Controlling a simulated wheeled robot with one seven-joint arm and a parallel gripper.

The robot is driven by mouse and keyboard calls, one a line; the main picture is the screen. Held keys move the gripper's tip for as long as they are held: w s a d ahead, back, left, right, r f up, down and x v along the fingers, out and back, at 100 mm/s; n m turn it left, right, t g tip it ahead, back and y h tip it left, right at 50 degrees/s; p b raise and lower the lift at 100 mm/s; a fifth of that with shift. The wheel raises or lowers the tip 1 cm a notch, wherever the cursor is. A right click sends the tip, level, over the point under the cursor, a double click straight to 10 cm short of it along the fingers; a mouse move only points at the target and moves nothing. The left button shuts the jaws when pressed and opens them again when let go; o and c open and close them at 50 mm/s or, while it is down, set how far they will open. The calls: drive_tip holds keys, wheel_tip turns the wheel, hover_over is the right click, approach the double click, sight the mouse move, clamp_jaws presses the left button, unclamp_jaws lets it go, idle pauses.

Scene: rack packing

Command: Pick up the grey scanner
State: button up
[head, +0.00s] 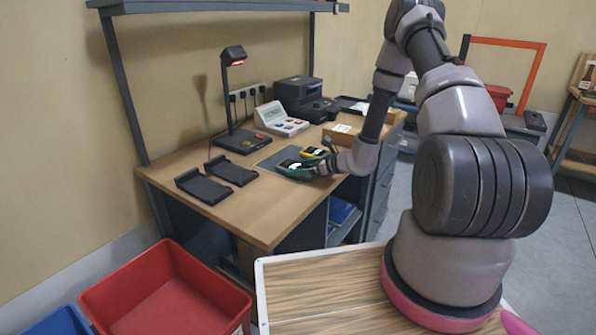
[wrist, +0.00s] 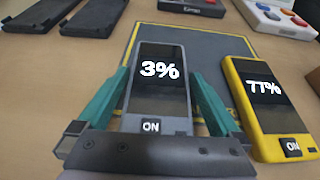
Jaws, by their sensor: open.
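The grey scanner (wrist: 158,85) lies on a dark mat (wrist: 205,40) on the desk in the wrist view, its screen reading "3%" with an "ON" label below. My gripper (wrist: 158,98) is open, with one green finger on each side of the grey scanner. I cannot tell whether the fingers touch it. A yellow scanner (wrist: 262,105) reading "77%" lies just right of the right finger. In the head view my gripper (head: 297,168) is low over the mat, and the yellow scanner (head: 314,152) shows behind it.
Two black cradles (head: 203,187) (head: 231,171) lie left of the mat on the desk (head: 262,212). A black lamp stand (head: 240,140), a white keypad device (head: 280,120) and a black printer (head: 303,98) stand behind. A red bin (head: 165,290) is on the floor at front left.

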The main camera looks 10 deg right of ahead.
drive_tip(key=c, duration=1.3)
drive_tip(key=shift+r, duration=0.1)
